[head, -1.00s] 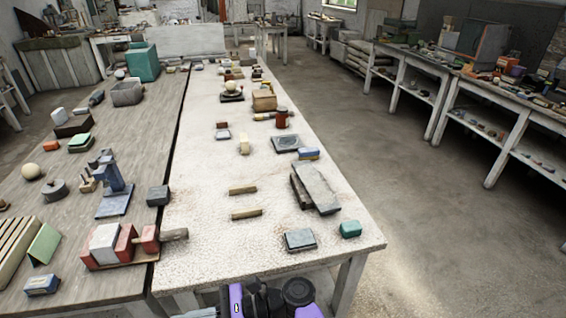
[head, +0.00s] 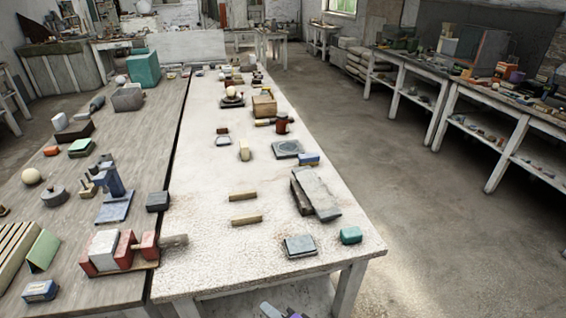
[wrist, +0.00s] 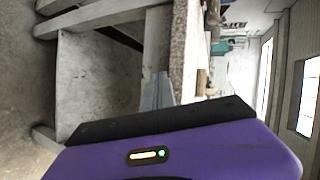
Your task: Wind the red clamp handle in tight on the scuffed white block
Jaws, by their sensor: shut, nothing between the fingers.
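The clamp (head: 122,250) sits on the front right of the brown wooden table in the head view. The scuffed white block (head: 104,250) stands between its red jaws. The red clamp handle (head: 149,243) is at the clamp's right, with a grey bar (head: 173,240) reaching right over the white table. The frames do not show clearly how tightly the block is held. My gripper (wrist: 158,90) is shut and empty in the wrist view, beside a table edge. In the head view only a purple and grey piece of my arm shows at the bottom edge, well right of the clamp.
The white table (head: 200,265) has clear room at its front left. A grey block (head: 300,246), a green block (head: 351,235) and grey slabs (head: 316,193) lie on its right. A blue stand (head: 114,195) and a grey block (head: 158,201) stand behind the clamp.

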